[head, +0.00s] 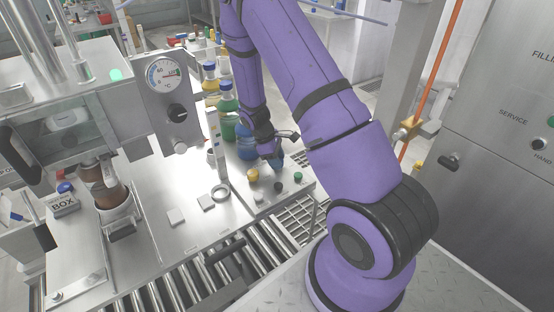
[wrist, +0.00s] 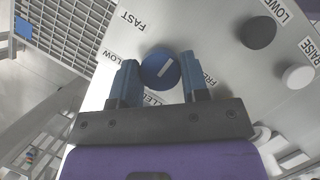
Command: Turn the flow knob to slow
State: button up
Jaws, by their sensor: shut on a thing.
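The flow knob is a round blue knob (wrist: 161,69) with a white pointer line, on a pale panel (wrist: 215,40) in the wrist view. Its line slants from lower left to upper right. A "FAST" label (wrist: 132,21) lies up and left of it. A label ending in "LOW" (wrist: 121,57) is partly hidden by the left finger. My gripper (wrist: 161,80) is shut on the blue knob, one finger on each side. In the head view my gripper (head: 273,158) is low over the small panel and hides the knob.
Black (wrist: 258,32) and pale (wrist: 297,76) knobs sit right of the blue one, by "LOWER" and "RAISE" labels. In the head view a yellow knob (head: 253,175) is close to my gripper. Several coloured bottles (head: 226,100) stand behind it. A roller conveyor (head: 190,285) runs in front.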

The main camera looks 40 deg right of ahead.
jog(key=m+y, duration=0.1)
jog(key=m, duration=0.3)
jog(key=shift+d+g, duration=0.1)
jog(key=shift+g, duration=0.3)
jog(key=shift+m+y, duration=1)
jog(key=shift+m, duration=1.2)
jog(key=o, duration=0.9)
jog(key=v, duration=1.1)
jog(key=shift+w+d+f, duration=0.1)
jog(key=shift+w+f, duration=0.05)
jog(key=shift+w, duration=0.05)
